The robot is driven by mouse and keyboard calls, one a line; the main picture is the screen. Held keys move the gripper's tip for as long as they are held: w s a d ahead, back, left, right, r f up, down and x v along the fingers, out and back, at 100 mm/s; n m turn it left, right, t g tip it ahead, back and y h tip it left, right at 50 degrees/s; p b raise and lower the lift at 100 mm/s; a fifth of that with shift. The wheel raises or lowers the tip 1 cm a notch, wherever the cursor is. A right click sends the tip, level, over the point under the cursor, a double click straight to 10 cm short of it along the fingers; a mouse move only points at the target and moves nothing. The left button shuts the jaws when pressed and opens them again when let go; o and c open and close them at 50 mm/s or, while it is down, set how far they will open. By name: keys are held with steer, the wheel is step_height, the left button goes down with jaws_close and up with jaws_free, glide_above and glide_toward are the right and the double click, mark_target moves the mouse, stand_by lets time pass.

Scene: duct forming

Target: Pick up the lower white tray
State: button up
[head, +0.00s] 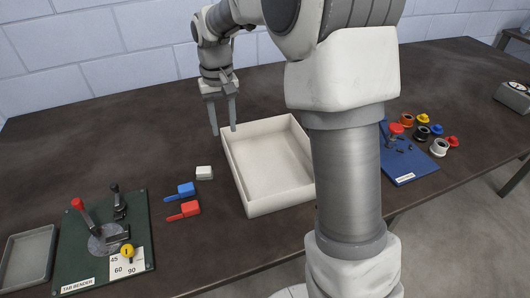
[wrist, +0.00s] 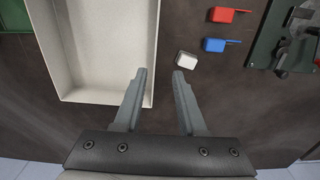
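A white rectangular tray (head: 240,180) with low walls stands flat on the dark table, and it looks empty. I see only one white tray, with no second one above or below it. In the wrist view the tray (wrist: 105,97) fills the upper left. My gripper (head: 224,131) is open and points down at the tray's far left corner. In the wrist view my gripper (wrist: 160,72) has one finger over the tray's inside and the other outside, with the side wall between them. I cannot tell whether the fingers touch the wall.
A small white block (head: 204,173), a blue piece (head: 186,190) and a red piece (head: 190,209) lie left of the tray. A green tab bender board (head: 75,245) and a grey tray (head: 27,258) are further left. A blue board (head: 408,166) with colored spools is at the right.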

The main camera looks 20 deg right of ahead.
mark_target(233, 170)
step_height(233, 170, down, 12)
steer(key=shift+d+r+b, duration=0.1)
steer(key=shift+b, duration=0.7)
steer(key=shift+d+f+b, duration=0.2)
steer(key=shift+f, duration=1.15)
steer(key=shift+d+f+b, duration=0.15)
steer(key=shift+f+b, duration=0.05)
steer(key=shift+f, duration=1.1)
steer(key=shift+c, duration=0.2)
jaws_close()
